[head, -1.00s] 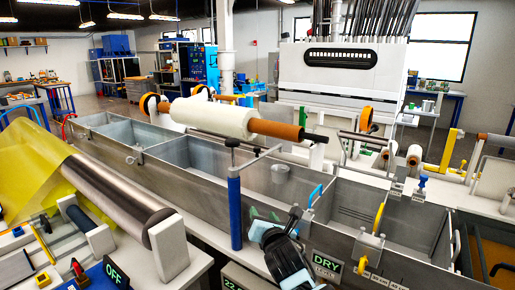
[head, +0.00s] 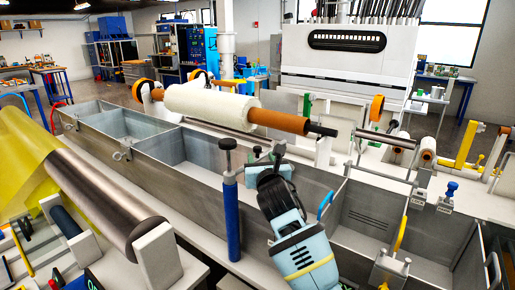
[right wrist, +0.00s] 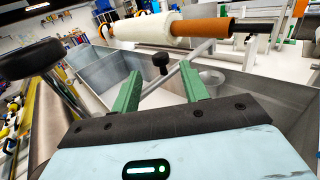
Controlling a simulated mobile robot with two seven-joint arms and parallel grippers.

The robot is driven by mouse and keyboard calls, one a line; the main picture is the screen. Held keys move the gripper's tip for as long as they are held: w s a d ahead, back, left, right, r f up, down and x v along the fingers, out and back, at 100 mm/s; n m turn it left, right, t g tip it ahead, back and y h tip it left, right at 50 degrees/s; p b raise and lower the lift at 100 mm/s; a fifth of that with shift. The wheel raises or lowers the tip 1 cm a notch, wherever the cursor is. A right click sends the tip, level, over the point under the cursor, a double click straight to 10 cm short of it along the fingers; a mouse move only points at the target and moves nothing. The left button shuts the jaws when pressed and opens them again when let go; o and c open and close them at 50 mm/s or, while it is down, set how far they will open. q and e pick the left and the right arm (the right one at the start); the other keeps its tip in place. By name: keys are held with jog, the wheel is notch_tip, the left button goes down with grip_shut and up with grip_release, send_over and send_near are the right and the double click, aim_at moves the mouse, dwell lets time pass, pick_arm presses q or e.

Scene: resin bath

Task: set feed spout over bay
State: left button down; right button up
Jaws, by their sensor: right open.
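The feed spout looks to be the swinging pipe on the blue post (head: 232,215), which has a black knob (head: 227,145) on top. In the right wrist view a grey pipe (right wrist: 190,64) runs up to the right, with a small black knob handle (right wrist: 160,60) standing beside it. My right gripper (head: 268,154) is to the right of the post, above the tank. Its green fingers (right wrist: 160,92) are apart and empty, with the small knob beyond the tips. The tank bays (head: 195,158) lie behind. My left gripper is not in view.
A white roll on an orange core (head: 210,104) lies across the tank's far side. A steel roller with yellow sheet (head: 100,195) is at front left.

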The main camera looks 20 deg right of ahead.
aim_at(258, 151)
jog(key=w, duration=0.4)
jog(key=w+b, duration=0.1)
jog(key=w, duration=0.1)
jog(key=shift+w+d+f, duration=0.2)
jog(key=shift+d, duration=0.15)
jog(key=shift+w+d+r, duration=0.1)
jog(key=shift+w, duration=0.4)
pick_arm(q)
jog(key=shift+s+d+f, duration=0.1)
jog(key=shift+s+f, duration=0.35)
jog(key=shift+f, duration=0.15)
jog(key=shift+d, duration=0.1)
pick_arm(e)
grip_shut()
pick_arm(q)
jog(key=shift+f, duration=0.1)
